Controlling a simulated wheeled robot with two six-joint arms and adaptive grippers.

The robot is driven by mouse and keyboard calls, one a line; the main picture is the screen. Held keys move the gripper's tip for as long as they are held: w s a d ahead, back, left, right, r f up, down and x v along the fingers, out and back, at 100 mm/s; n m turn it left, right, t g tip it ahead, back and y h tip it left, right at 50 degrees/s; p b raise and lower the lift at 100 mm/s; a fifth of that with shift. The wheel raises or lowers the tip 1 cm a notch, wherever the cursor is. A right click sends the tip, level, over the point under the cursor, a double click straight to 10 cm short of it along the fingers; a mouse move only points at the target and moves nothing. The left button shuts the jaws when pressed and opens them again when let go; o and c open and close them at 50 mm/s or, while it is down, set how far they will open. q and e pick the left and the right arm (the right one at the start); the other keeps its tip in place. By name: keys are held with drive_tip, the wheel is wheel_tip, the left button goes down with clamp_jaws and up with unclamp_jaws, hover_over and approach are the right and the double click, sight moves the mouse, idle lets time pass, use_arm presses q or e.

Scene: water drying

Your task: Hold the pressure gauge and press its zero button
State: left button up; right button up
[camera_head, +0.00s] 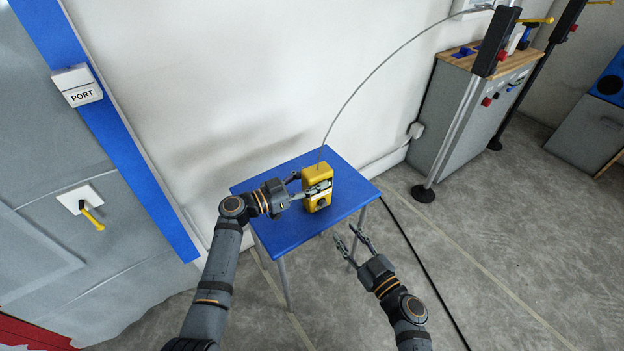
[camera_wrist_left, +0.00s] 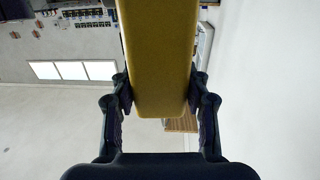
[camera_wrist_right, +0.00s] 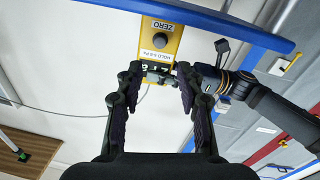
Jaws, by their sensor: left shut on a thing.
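The pressure gauge (camera_head: 323,202) is a yellow box with a dark display and a round dark button on its face, over the blue table. My left gripper (camera_head: 312,189) is shut on it from the left. In the left wrist view the yellow body (camera_wrist_left: 160,60) fills the space between both fingers. In the right wrist view the gauge (camera_wrist_right: 175,42) appears upside down, with the zero button (camera_wrist_right: 158,40) beside its "ZERO" label. My right gripper (camera_head: 350,237) is open and empty, in front of the table and apart from the gauge. Whether the gauge touches the tabletop is unclear.
The small blue table (camera_head: 285,232) stands by the white wall. A thin grey hose (camera_head: 362,83) arcs from the gauge up to the right. A grey cabinet (camera_head: 446,112) and a post on a black foot (camera_head: 423,193) stand right.

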clamp_jaws()
idle(1.3)
